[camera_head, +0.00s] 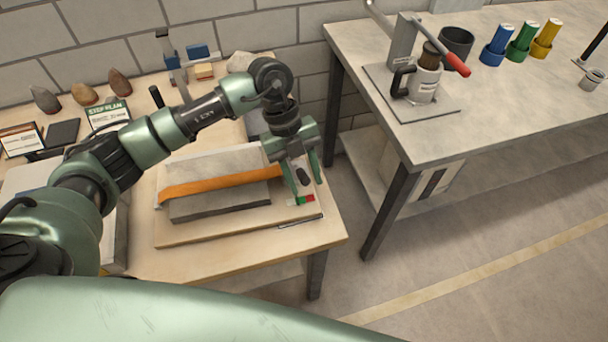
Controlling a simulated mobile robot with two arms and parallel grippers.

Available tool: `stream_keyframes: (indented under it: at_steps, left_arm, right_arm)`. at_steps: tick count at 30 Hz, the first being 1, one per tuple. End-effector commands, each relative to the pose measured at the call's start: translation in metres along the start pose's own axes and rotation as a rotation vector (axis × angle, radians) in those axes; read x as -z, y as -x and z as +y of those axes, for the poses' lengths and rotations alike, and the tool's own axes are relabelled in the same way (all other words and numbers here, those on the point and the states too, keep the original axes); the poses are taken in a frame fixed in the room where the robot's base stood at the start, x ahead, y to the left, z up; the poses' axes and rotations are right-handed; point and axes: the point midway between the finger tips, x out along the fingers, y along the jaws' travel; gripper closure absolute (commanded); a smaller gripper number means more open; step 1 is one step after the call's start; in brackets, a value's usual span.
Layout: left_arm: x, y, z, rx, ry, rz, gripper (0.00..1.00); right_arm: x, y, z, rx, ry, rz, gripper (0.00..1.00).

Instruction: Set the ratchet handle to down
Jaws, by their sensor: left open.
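An orange strap (220,185) runs across a grey slab (222,209) on a wooden board (190,236) on the left table. At the strap's right end is a small dark part (302,176), which looks like the ratchet handle. My left gripper (303,180) points down over it, open, with a finger on either side. The gripper partly hides the mechanism, so I cannot tell the handle's angle or whether the fingers touch it. A small red and green marker (302,200) lies just below. My right gripper is not in view.
Stones (85,94), cards (20,138) and a small stand (172,60) are at the back of the left table. The right table (480,115) holds a red-handled device (425,78) and several coloured cups (520,45). A floor gap separates the tables.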

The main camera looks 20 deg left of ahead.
Motion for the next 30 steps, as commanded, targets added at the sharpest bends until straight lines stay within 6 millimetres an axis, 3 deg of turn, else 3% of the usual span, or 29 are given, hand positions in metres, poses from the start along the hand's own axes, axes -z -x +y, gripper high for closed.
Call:
stream_keyframes:
  at_steps: [1,6,30]
  left_arm:
    - [0.0,0.0001,0.0,0.0,0.0,0.0,0.59]
    - [0.0,0.0004,-0.0001,0.0,0.0,0.0,1.0]
    - [-0.0002,0.0015,-0.0009,0.003,0.0,-0.001,1.0]
  right_arm:
    - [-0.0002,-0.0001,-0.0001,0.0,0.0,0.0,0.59]
    - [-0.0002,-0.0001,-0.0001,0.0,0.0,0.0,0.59]
    - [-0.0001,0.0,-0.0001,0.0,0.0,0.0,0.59]
